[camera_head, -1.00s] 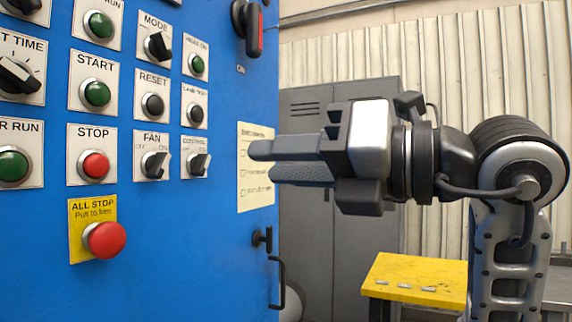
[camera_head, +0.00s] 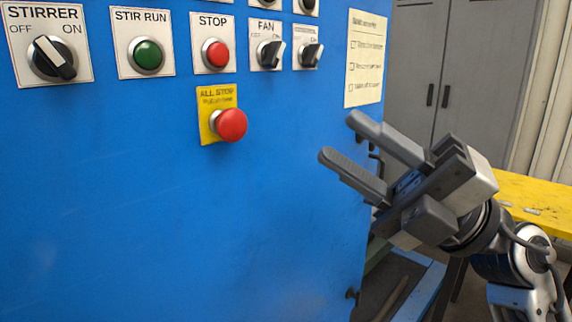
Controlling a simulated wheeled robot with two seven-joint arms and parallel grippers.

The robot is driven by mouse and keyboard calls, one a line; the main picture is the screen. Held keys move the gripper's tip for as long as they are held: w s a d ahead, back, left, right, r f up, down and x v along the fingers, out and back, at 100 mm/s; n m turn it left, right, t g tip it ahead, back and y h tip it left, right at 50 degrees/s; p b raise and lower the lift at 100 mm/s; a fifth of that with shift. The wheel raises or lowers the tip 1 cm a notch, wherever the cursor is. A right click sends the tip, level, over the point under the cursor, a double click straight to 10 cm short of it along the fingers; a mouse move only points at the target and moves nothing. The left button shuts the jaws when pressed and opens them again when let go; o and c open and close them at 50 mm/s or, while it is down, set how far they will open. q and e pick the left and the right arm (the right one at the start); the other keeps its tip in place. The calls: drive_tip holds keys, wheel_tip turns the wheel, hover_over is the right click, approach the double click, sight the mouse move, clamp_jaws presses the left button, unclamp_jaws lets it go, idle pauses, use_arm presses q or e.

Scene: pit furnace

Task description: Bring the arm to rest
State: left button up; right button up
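My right gripper (camera_head: 350,145) is at the right of the head view, tilted with its fingers pointing up and left. Its two fingers are apart with nothing between them. It is in front of the right edge of the blue control cabinet (camera_head: 200,220), below the paper checklist (camera_head: 366,58). Whether a finger touches the cabinet is not clear. My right arm (camera_head: 515,265) runs down to the lower right corner. My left gripper and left arm are not in view.
The cabinet carries a red all-stop button (camera_head: 231,125), a red stop button (camera_head: 215,54), a green stir-run button (camera_head: 147,54) and a stirrer switch (camera_head: 52,59). A yellow table (camera_head: 535,195) stands behind my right arm. A grey locker (camera_head: 432,70) is at the back.

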drive_tip(key=w+d+f+m+t+h+p, duration=0.1)
drive_tip(key=w+d+f+m+t+h, duration=0.15)
drive_tip(key=f+m+t+h, duration=0.6)
drive_tip(key=w+d+f+m+t+h, duration=0.25)
drive_tip(key=f+m, duration=0.25)
drive_tip(key=m, duration=0.6)
drive_tip(key=w+d+f+m+t+h+p, duration=0.1)
drive_tip(key=w+d+f+m+t+h, duration=0.15)
drive_tip(key=f+m+t+h, duration=0.6)
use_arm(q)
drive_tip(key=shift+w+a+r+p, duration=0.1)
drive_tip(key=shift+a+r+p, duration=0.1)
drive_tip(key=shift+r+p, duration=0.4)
use_arm(e)
drive_tip(key=s+f+m+g, duration=0.3)
drive_tip(key=s+f+g, duration=0.3)
drive_tip(key=f, duration=0.5)
drive_tip(key=s+f+m+g, duration=0.4)
drive_tip(key=s+f+g, duration=0.3)
drive_tip(key=f, duration=0.5)
drive_tip(key=shift+s+a+f+h, duration=0.15)
drive_tip(key=shift+s+a+h, duration=0.25)
drive_tip(key=shift+s, duration=0.55)
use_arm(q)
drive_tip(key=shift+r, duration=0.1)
use_arm(e)
drive_tip(key=shift+d, duration=0.1)
